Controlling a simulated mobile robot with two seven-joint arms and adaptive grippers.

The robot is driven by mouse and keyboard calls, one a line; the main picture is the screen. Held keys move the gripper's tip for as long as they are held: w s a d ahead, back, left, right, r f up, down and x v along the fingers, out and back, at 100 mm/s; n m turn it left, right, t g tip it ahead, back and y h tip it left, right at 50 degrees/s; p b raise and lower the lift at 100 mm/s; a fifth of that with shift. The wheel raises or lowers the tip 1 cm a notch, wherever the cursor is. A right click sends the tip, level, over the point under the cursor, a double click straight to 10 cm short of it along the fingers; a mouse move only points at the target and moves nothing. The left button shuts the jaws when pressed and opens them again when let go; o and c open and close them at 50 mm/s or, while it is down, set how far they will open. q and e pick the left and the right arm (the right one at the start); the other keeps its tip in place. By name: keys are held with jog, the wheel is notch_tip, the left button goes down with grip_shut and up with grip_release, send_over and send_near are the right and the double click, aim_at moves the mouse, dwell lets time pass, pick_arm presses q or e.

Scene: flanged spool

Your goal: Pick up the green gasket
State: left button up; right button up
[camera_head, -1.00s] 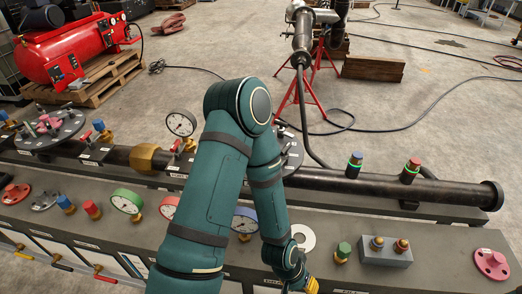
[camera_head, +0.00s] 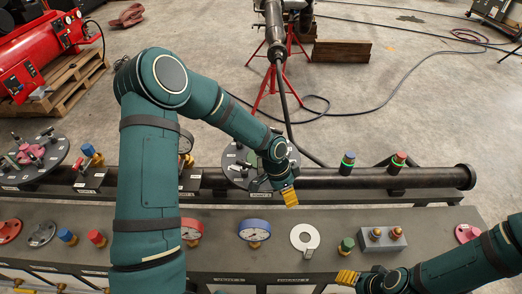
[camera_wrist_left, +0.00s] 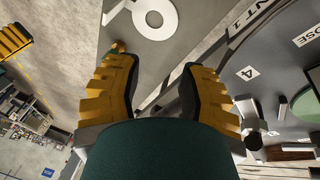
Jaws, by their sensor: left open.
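In the wrist view, part of a flat green disc (camera_wrist_left: 305,106) shows at the right edge, on a dark round plate with white labels. A small green patch (camera_head: 14,158) sits beside a pink part on the far-left round plate. My left gripper (camera_head: 289,195) is open and empty, above the near edge of the pipe; its yellow fingers (camera_wrist_left: 165,95) are spread. My right gripper (camera_head: 347,277) shows at the bottom, its jaws unclear.
A white ring (camera_head: 305,238) lies on the grey bench (camera_head: 340,218), near a blue-rimmed gauge (camera_head: 254,230), a green knob (camera_head: 346,244) and a grey button box (camera_head: 383,240). A dark pipe (camera_head: 430,178) with lit buttons runs behind.

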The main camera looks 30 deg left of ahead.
pick_arm(q)
jog(key=w+a+r+m+y+p, duration=0.1)
jog(key=w+a+r, duration=0.1)
jog(key=a+r, duration=0.2)
jog(key=w+a+r+m+y+p, duration=0.1)
jog(key=w+a+r, duration=0.1)
jog(key=a+r, duration=0.2)
jog(key=w+a+r+m+y+p, duration=0.1)
jog(key=w+a+r+p, duration=0.1)
jog(key=a+r, duration=0.2)
jog(key=shift+w+a+r+m, duration=0.15)
jog(key=shift+r+m, duration=0.25)
jog(key=shift+r, duration=0.7)
jog(key=shift+w+a+y, duration=0.1)
jog(key=shift+a+y, duration=0.15)
jog(key=shift+y, duration=0.05)
send_over(261, 174)
jog(key=f, duration=0.7)
jog(key=shift+a, duration=0.4)
jog(key=shift+w+d+f, duration=0.1)
jog(key=shift+d+f, duration=0.05)
jog(key=shift+f, duration=1.45)
jog(key=shift+w+d+f, duration=0.1)
jog(key=shift+d+f, duration=0.05)
jog(key=shift+f, duration=1.45)
pick_arm(e)
notch_tip(261, 174, up, 6)
jog(key=shift+w+d, duration=0.15)
jog(key=shift+w, duration=0.15)
